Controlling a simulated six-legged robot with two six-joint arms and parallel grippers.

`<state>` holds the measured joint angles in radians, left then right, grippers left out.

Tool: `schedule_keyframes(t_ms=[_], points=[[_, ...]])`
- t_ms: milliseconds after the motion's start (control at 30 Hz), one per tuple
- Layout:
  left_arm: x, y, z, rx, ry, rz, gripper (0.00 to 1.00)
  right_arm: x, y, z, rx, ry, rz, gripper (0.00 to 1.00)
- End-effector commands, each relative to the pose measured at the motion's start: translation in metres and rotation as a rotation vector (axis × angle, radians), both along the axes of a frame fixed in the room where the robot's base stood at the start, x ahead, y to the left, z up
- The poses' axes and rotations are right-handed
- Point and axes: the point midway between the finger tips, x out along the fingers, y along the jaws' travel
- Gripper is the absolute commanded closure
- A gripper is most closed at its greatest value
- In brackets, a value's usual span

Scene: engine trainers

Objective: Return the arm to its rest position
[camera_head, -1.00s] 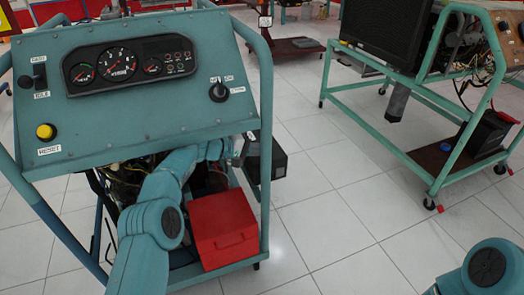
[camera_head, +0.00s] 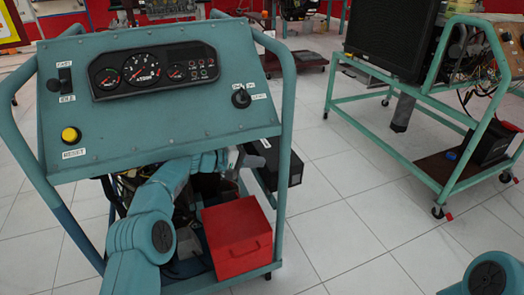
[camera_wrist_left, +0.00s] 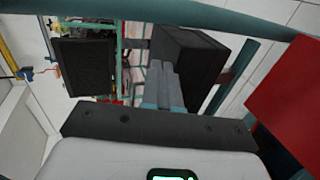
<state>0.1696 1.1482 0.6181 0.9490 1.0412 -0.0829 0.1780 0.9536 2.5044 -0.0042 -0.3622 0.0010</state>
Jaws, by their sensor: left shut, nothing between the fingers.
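My left arm reaches up from the bottom of the head view, under the teal control panel (camera_head: 160,125) of the engine trainer. Its gripper (camera_head: 243,158) is below the panel's right part, in front of a black box (camera_head: 282,165) at the trainer's right side. In the left wrist view the gripper's fingers (camera_wrist_left: 166,84) are together with nothing between them, and the black box (camera_wrist_left: 187,58) is just beyond them. I cannot tell whether they touch it. Of my right arm only a joint shows at the lower right; its gripper is out of view.
A red box (camera_head: 238,238) sits low in the trainer frame, below my left gripper; it also shows in the wrist view (camera_wrist_left: 291,100). The frame's upright tube (camera_head: 286,110) stands close on the right. Another trainer stand (camera_head: 440,105) is farther right. Open tiled floor lies between.

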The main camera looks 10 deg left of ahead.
Motion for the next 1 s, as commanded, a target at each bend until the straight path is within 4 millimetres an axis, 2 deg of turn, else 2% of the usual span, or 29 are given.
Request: schedule_keyframes(t_ms=[67, 167, 267, 367, 400, 467, 500, 567, 600, 667, 700, 833, 1000], points=[[0.0, -0.001, -0.001, 0.001, 0.002, -0.001, 1.0, 0.0, 0.0, 0.0, 0.0, 0.0, 0.0, 1.0], [-0.001, -0.002, -0.014, 0.016, 0.026, 0.007, 1.0, 0.0, 0.0, 0.0, 0.0, 0.0, 0.0, 1.0], [-0.009, -0.004, -0.051, 0.069, 0.101, 0.029, 1.0, 0.0, 0.0, 0.0, 0.0, 0.0, 0.0, 1.0], [-0.034, -0.007, -0.117, 0.18, 0.221, 0.055, 1.0, 0.0, 0.0, 0.0, 0.0, 0.0, 0.0, 1.0], [-0.051, -0.007, -0.146, 0.24, 0.27, 0.06, 1.0, 0.0, 0.0, 0.0, 0.0, 0.0, 0.0, 1.0], [-0.081, -0.007, -0.187, 0.33, 0.334, 0.06, 1.0, 0.0, 0.0, 0.0, 0.0, 0.0, 0.0, 1.0], [-0.104, -0.007, -0.212, 0.392, 0.369, 0.05, 1.0, 0.0, 0.0, 0.0, 0.0, 0.0, 0.0, 1.0], [-0.142, -0.007, -0.244, 0.481, 0.41, 0.027, 1.0, 0.0, 0.0, 0.0, 0.0, 0.0, 0.0, 1.0], [-0.169, -0.007, -0.261, 0.538, 0.43, 0.005, 1.0, 0.0, 0.0, 0.0, 0.0, 0.0, 0.0, 1.0], [-0.211, -0.008, -0.283, 0.616, 0.449, -0.037, 1.0, 0.0, 0.0, 0.0, 0.0, 0.0, 0.0, 1.0], [-0.238, -0.008, -0.293, 0.661, 0.453, -0.067, 1.0, 0.0, 0.0, 0.0, 0.0, 0.0, 0.0, 1.0], [-0.314, -0.012, -0.309, 0.761, 0.438, -0.167, 1.0, 0.0, 0.0, 0.0, 0.0, 0.0, 0.0, 1.0], [-0.392, -0.021, -0.307, 0.813, 0.393, -0.283, 1.0, 0.0, 0.0, 0.0, 0.0, 0.0, 0.0, 1.0]])
